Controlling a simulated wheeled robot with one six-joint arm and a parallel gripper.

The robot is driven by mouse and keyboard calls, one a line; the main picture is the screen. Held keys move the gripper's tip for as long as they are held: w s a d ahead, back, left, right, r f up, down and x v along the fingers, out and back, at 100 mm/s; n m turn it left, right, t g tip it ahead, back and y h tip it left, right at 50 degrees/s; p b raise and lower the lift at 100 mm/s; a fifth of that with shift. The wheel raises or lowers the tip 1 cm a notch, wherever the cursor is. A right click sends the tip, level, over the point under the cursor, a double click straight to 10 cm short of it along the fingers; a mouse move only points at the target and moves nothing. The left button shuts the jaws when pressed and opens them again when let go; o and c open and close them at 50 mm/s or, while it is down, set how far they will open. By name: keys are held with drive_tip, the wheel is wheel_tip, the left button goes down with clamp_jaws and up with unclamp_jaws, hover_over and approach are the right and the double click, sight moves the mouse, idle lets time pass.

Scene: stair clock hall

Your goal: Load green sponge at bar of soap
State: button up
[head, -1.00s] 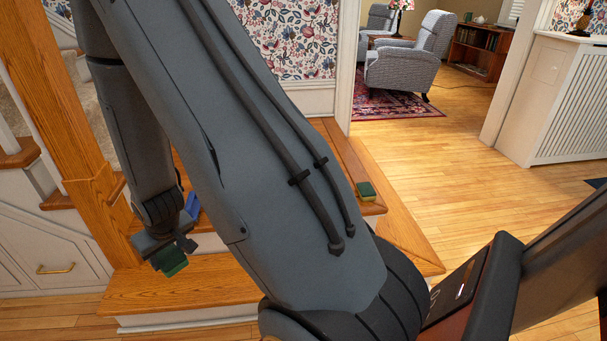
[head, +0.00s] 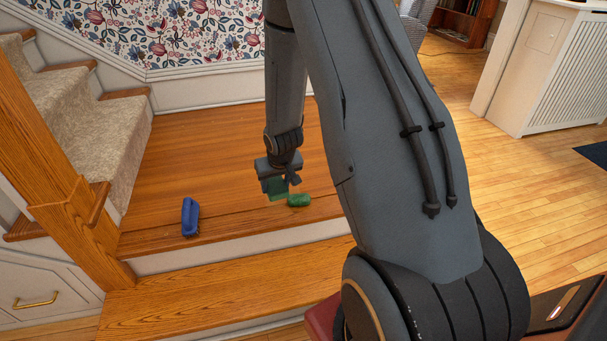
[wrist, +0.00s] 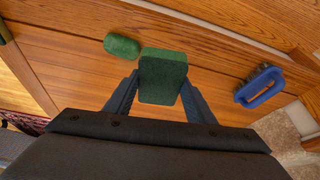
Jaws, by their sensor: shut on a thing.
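My gripper (head: 277,180) is shut on the green sponge (head: 278,191), a dark green block that shows fully in the wrist view (wrist: 162,78) between both fingers (wrist: 159,92). The sponge is over the wooden landing in the head view. The bar of soap (head: 299,200) is a green rounded block lying on the landing, just right of the sponge in the head view. In the wrist view the soap (wrist: 122,46) lies left of the sponge, with a small gap in the picture. I cannot tell the sponge's exact height above the wood.
A blue brush (head: 190,217) lies on the landing to the left, near its front edge. Carpeted stairs (head: 83,115) and a wooden newel post (head: 60,180) stand at the left. The landing (head: 215,145) is bare behind the brush. A lower wooden step (head: 210,289) lies in front.

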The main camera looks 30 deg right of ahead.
drive_tip(key=w+d+f+m, duration=0.1)
drive_tip(key=w+d+f, duration=0.15)
drive_tip(key=d, duration=0.75)
drive_tip(key=b, duration=0.7)
hover_over(298, 196)
drive_tip(key=s, duration=0.1)
drive_tip(key=shift+h, duration=0.3)
wheel_tip(298, 196, down, 6)
drive_tip(key=shift+s+r, duration=0.15)
drive_tip(key=shift+r, duration=0.1)
drive_tip(key=shift+a+f+b, duration=0.1)
drive_tip(key=shift+f+b, duration=0.2)
drive_tip(key=shift+b, duration=0.15)
drive_tip(key=shift+s+f+b, duration=0.1)
drive_tip(key=shift+f+b, duration=0.25)
drive_tip(key=shift+f, duration=0.2)
idle(0.6)
drive_tip(key=shift+r, duration=0.1)
wheel_tip(298, 196, up, 7)
drive_tip(key=p, duration=0.9)
drive_tip(key=shift+a, duration=0.1)
idle(0.8)
